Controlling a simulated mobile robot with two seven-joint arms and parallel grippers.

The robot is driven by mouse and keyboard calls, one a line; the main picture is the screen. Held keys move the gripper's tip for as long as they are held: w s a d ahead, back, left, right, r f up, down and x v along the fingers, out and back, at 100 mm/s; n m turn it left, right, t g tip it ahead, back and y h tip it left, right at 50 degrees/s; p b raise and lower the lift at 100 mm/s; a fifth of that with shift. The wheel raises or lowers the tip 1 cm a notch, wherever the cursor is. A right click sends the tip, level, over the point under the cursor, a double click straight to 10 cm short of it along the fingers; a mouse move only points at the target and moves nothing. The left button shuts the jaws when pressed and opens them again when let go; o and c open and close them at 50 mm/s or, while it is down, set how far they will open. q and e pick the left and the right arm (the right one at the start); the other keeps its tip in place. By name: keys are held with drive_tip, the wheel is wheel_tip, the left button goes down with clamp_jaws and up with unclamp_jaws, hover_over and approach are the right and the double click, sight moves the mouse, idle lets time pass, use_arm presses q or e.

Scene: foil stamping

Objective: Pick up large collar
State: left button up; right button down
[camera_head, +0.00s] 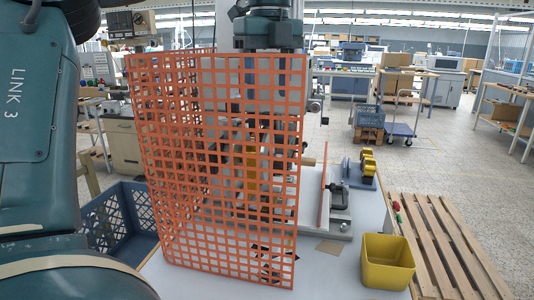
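I cannot make out a large collar with certainty. An orange mesh guard (215,238) fills the middle of the view and partly hides a machine with dark and grey parts (232,150) behind it. My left arm's teal links run down the left edge, and its gripper is out of view. A teal and dark part hangs at the top centre above the mesh; I cannot tell whether it belongs to my other arm. I can make out no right gripper.
A yellow bin (388,262) stands at the white table's (335,275) right end, beside a wooden pallet (445,245). Gold spools (368,162) sit on a blue holder behind. A blue crate (118,222) is at the left. A black clamp (338,196) is right of the mesh.

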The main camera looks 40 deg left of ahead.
use_arm(q)
wheel_tip(320, 180, down, 2)
drive_tip(key=shift+w+f, duration=0.1)
drive_tip(key=shift+f, duration=0.05)
drive_tip(key=shift+a+f, duration=0.1)
drive_tip(key=shift+f, duration=2.65)
clamp_jaws()
